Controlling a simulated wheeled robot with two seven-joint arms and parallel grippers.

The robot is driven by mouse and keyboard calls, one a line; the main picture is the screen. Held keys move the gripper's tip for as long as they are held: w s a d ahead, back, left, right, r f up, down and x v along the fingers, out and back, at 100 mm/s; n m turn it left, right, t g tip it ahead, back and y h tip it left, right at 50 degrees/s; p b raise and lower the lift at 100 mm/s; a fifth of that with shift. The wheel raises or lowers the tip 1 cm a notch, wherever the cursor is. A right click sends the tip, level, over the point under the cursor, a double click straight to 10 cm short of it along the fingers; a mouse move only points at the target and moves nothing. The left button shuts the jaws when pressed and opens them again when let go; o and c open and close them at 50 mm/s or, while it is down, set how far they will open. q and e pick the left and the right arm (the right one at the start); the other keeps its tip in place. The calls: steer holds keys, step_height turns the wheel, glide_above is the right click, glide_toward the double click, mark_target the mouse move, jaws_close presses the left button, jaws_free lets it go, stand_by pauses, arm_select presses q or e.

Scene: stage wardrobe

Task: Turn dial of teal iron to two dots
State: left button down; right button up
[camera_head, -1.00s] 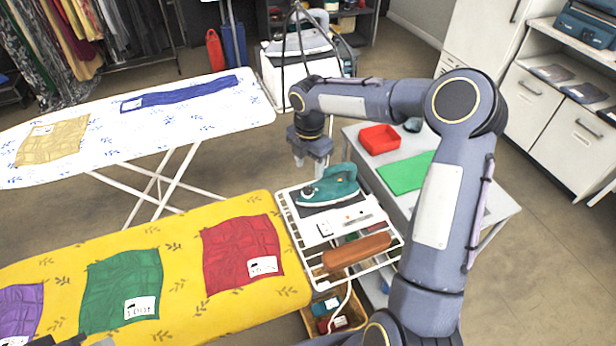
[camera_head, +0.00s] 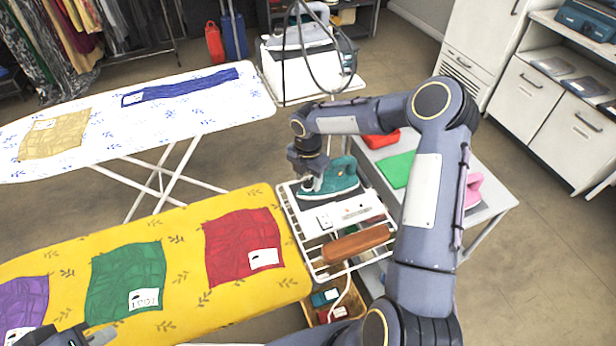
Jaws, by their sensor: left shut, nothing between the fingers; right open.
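The teal iron (camera_head: 343,178) rests on its rack at the end of the yellow ironing board. My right gripper (camera_head: 312,184) is open, pointing down at the iron's left end, and it hides part of that end. I cannot tell whether its fingers touch the iron. The dial and its dots are too small or hidden to make out. My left gripper (camera_head: 104,336) is shut and empty at the bottom left, over the front edge of the yellow board (camera_head: 190,228), far from the iron.
The rack (camera_head: 318,258) also holds a white panel and a brown roll (camera_head: 356,244). A side table with a red tray (camera_head: 380,140), green mat (camera_head: 397,168) and pink object (camera_head: 473,188) stands behind my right arm. Labelled cloths lie on both boards.

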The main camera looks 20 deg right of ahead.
steer(key=c, duration=1)
steer(key=m+b, duration=0.2)
steer(key=m, duration=0.1)
steer(key=shift+f+m+b, duration=0.1)
steer(key=shift+m+b, duration=0.25)
steer(key=shift+m, duration=0.05)
steer(key=m+b, duration=0.1)
steer(key=m, duration=0.2)
steer(key=shift+m+b, duration=0.65)
steer(key=shift+m, duration=0.65)
steer(key=o, duration=1)
